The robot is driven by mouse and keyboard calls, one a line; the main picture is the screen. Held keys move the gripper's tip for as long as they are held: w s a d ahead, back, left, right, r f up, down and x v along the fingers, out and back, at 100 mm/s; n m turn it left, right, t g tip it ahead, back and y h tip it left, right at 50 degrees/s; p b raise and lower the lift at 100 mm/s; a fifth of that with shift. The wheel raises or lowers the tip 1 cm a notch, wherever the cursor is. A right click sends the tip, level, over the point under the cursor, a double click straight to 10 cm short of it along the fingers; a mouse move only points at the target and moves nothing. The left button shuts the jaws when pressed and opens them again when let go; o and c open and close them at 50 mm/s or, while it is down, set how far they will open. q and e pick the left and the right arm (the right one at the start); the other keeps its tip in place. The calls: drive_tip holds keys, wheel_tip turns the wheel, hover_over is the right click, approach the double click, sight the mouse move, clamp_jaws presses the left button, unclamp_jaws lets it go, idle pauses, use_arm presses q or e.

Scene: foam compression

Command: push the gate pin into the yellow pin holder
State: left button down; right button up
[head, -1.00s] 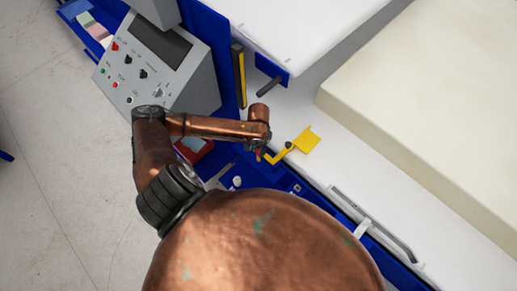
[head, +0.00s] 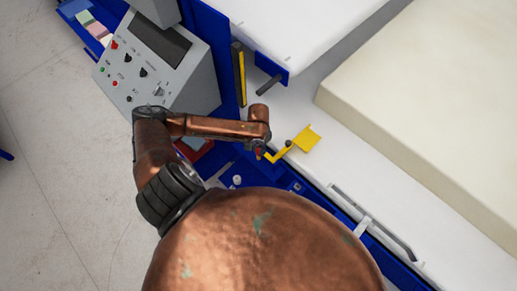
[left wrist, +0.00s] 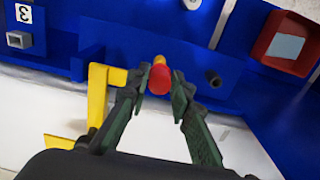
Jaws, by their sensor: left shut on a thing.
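The gate pin (left wrist: 160,82) shows in the left wrist view as a red rounded end between my fingertips. My left gripper (left wrist: 159,88) has its two dark green fingers on either side of it, closed on it. A small yellow-orange part shows just behind the red end, against the blue frame; whether it belongs to the pin or the yellow pin holder I cannot tell. How deep the pin sits is hidden. A bent yellow bracket (left wrist: 98,95) stands just left of the fingers, and it also shows in the head view (head: 306,139). My right gripper is not in view.
The blue frame (left wrist: 125,45) fills the space behind the fingers. A red-framed box (left wrist: 290,42) is at its right. In the head view, a grey control panel (head: 175,88) stands left of my arm and a large cream foam block (head: 430,100) lies at the right.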

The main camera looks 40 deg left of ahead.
sight(258, 150)
use_arm(q)
drive_tip(key=shift+f, duration=1.05)
drive_tip(key=c, duration=1.6)
unclamp_jaws()
drive_tip(key=shift+r, duration=0.1)
drive_tip(key=shift+r+p, duration=2.95)
drive_tip(key=shift+p, duration=1.15)
wheel_tip(258, 150, up, 12)
drive_tip(key=shift+f, duration=0.1)
